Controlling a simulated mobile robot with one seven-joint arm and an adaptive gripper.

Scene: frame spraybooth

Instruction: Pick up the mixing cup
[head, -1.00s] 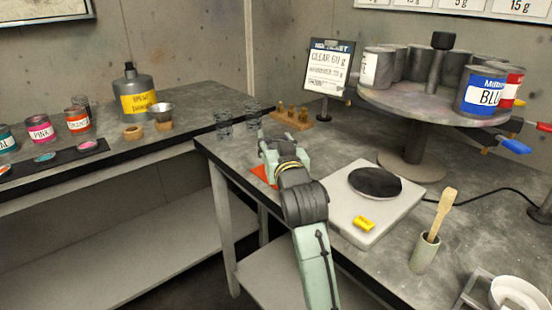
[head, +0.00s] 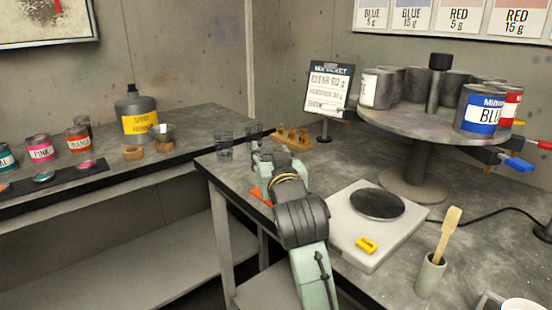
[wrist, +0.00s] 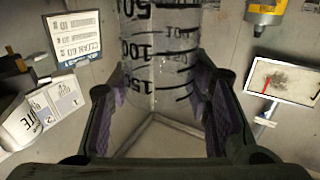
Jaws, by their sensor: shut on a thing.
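The mixing cup (wrist: 160,60) is a clear cup with black graduation marks, filling the upper middle of the wrist view. My gripper (wrist: 160,92) has its purple-lined fingers pressed on both sides of it. In the head view my gripper (head: 266,157) is above the near bench, by its back left corner. Whether the rear one is the held cup, and whether that cup is off the bench, I cannot tell.
A wooden block with small pegs (head: 292,140) and the mix ticket stand (head: 329,88) are close behind. A scale (head: 370,222) with a yellow item is at right. A can carousel (head: 415,112) stands back right.

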